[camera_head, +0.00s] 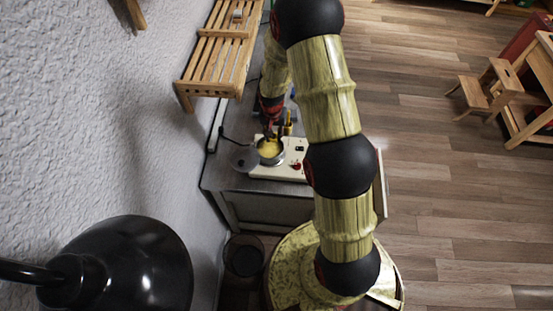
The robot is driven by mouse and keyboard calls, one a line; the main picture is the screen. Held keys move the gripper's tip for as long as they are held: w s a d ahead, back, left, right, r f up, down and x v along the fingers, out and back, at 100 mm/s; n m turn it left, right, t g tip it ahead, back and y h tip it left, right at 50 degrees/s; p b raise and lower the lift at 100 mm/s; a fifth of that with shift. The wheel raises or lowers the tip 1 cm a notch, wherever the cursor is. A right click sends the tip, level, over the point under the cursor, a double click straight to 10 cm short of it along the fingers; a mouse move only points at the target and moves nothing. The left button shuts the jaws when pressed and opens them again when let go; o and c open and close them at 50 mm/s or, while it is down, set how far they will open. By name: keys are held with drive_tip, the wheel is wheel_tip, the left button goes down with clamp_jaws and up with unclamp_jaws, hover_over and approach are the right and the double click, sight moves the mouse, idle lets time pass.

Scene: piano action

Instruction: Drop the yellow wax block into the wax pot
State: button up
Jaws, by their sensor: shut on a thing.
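The wax pot (282,158) is a small round metal pot with yellow contents, on a white hotplate (262,172) on the counter. My gripper (269,134) is right above the pot's far side, pointing down. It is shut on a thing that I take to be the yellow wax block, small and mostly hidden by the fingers. I cannot tell whether the block touches the yellow contents of the pot.
A dark round lid (243,158) lies left of the pot. Yellowish upright things (288,127) stand just behind it to the right. A slatted wooden rack (215,60) is on the wall side. A black lamp (130,270) fills the lower left.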

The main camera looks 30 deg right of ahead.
drive_tip(key=shift+f+b, duration=0.85)
drive_tip(key=shift+f, duration=1.55)
drive_tip(key=o, duration=0.9)
drive_tip(key=shift+s, duration=0.1)
drive_tip(key=shift+r, duration=0.1)
drive_tip(key=r, duration=0.8)
drive_tip(key=s+r, duration=0.1)
drive_tip(key=r, duration=0.2)
drive_tip(key=shift+a+r, duration=0.4)
drive_tip(key=shift+s, duration=0.15)
